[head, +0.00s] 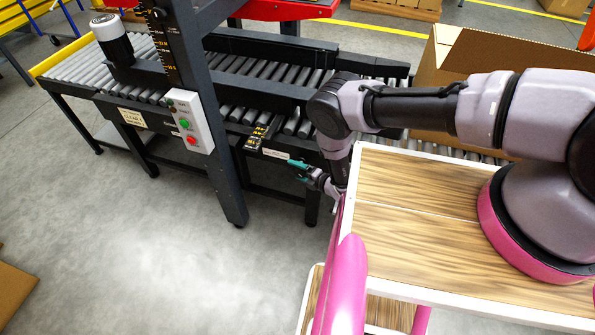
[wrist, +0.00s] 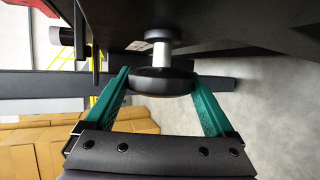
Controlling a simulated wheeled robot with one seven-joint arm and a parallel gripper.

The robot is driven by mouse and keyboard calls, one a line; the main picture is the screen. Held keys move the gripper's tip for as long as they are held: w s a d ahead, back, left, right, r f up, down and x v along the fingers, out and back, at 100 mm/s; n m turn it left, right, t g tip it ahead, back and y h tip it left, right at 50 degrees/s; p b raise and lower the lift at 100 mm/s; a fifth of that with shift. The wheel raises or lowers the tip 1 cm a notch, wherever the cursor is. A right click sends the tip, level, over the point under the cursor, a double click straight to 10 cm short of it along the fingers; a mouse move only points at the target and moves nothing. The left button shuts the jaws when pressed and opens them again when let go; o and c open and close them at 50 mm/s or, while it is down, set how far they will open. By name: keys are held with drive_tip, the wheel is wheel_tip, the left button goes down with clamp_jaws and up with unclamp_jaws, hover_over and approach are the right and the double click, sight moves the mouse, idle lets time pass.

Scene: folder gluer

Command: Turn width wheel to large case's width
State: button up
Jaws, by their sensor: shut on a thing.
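The width wheel (wrist: 160,81) is a dark round knob on a short pale metal shaft (wrist: 159,54), seen in the wrist view under the dark machine frame. My gripper (wrist: 161,84) has its two teal fingers on either side of the wheel, shut on its rim. In the head view my gripper (head: 298,166) reaches to the front side of the roller conveyor, below the small yellow-marked scale (head: 258,136). The wheel itself is hidden in the head view. I cannot read the scale's setting.
The roller conveyor (head: 262,75) runs behind my gripper. A control box (head: 190,121) with green and red buttons is on the machine post. A large open cardboard box (head: 490,65) stands at the right. Stacked cartons (wrist: 35,150) show in the wrist view. Floor (head: 150,235) in front is clear.

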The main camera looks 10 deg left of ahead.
drive_tip(key=shift+t+y, duration=0.3)
drive_tip(key=shift+y, duration=0.1)
drive_tip(key=shift+s, duration=0.1)
idle(0.3)
drive_tip(key=o, duration=1.1)
drive_tip(key=v, duration=1)
drive_tip(key=shift+s+d, duration=0.1)
drive_tip(key=shift+d, duration=0.25)
